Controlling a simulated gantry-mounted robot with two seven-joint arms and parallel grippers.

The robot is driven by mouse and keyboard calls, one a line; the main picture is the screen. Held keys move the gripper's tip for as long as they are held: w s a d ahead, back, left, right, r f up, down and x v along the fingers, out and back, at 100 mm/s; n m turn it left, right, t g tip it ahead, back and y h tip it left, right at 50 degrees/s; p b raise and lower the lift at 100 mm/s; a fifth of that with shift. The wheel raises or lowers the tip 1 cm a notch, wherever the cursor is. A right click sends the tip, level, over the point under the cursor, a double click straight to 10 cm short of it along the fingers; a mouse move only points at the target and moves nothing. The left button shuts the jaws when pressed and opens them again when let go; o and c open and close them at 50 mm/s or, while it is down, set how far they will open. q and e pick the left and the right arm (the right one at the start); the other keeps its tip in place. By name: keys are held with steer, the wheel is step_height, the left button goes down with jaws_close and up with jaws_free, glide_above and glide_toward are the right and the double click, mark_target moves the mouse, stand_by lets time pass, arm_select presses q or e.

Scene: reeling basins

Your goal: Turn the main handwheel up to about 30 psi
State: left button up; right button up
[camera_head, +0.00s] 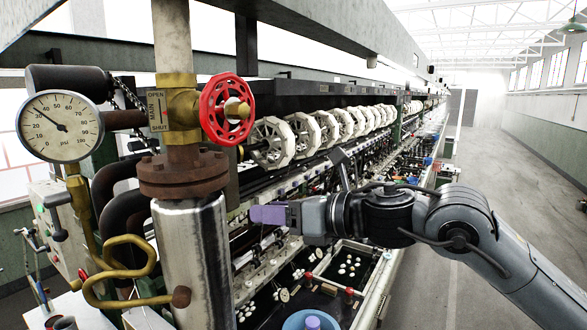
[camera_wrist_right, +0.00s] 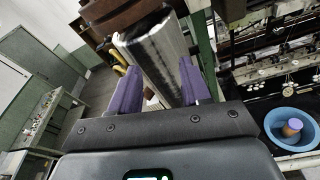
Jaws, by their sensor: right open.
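The main handwheel (camera_head: 227,109) is a red spoked wheel on the brass valve (camera_head: 181,108), beside a MAIN plate marked OPEN and SHUT. The pressure gauge (camera_head: 60,127) hangs left of the valve. Its needle points up and left, close to the 30 mark. My right gripper (camera_head: 268,214), with purple fingers, is below and right of the handwheel, apart from it. In the right wrist view its two fingers (camera_wrist_right: 160,88) are spread, with the silver pipe (camera_wrist_right: 158,58) beyond them. The handwheel is not seen in that view. My left gripper is not in view.
The silver-clad pipe (camera_head: 193,262) and rusty flange (camera_head: 182,174) stand below the valve. A row of white reels (camera_head: 270,143) runs back behind the handwheel. A blue basin (camera_head: 311,320) sits low in front. The aisle floor (camera_head: 490,150) at right is clear.

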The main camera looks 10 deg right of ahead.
mark_target(245, 111)
steer(key=s+d+r+n+t+y, duration=0.1)
steer(key=s+r, duration=0.2)
steer(key=r, duration=0.5)
steer(key=s+d+r+n+t, duration=0.1)
steer(key=s+r, duration=0.2)
steer(key=r, duration=0.6)
steer(key=p+x, duration=0.2)
steer(key=x, duration=0.3)
steer(key=shift+a+r, duration=0.1)
steer(key=shift+a, duration=0.35)
steer(key=shift+w+a, duration=0.3)
steer(key=shift+a, duration=0.05)
steer(key=shift+c, duration=0.3)
jaws_close()
steer(key=m+p, duration=0.1)
steer(key=m, duration=0.2)
steer(key=shift+m, duration=0.4)
steer(key=m, duration=0.3)
